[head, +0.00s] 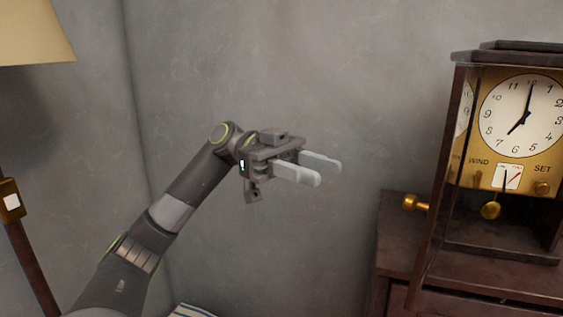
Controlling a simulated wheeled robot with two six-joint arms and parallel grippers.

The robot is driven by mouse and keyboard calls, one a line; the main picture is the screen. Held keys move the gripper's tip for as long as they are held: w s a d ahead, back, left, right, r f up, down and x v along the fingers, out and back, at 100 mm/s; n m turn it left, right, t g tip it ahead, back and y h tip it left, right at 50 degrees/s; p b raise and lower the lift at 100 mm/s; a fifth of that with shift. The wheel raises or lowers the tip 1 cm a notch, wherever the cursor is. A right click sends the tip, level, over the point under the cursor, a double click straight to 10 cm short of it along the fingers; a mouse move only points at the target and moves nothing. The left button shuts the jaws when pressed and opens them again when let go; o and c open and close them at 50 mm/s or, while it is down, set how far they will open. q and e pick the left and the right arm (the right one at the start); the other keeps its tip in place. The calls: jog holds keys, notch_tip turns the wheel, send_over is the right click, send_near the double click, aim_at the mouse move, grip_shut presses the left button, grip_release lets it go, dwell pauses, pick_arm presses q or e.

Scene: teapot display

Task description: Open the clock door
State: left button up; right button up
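The clock (508,170) stands at the right, with dark wood framing, a gold face plate, a white dial and a brass pendulum. A brass knob (414,203) sticks out to the left at the clock's left edge, by the dark upright of its frame. I cannot tell for sure from this angle whether the door is open or shut. My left gripper (322,173) is in the middle of the view, its two pale fingers apart with nothing between them. It points right, to the left of the knob and apart from it. My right gripper is not in view.
The clock stands on a dark wooden cabinet (398,232). A lamp with a cream shade (34,34) and a dark pole is at the left. Grey walls meet in a corner behind my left arm. The space between my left gripper and the clock looks clear.

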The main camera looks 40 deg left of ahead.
pick_arm(q)
jog(key=a, duration=0.6)
jog(key=shift+w+b, duration=0.25)
jog(key=shift+b, duration=0.1)
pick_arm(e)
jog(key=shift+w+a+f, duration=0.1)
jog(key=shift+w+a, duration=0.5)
pick_arm(q)
jog(key=shift+a, duration=0.1)
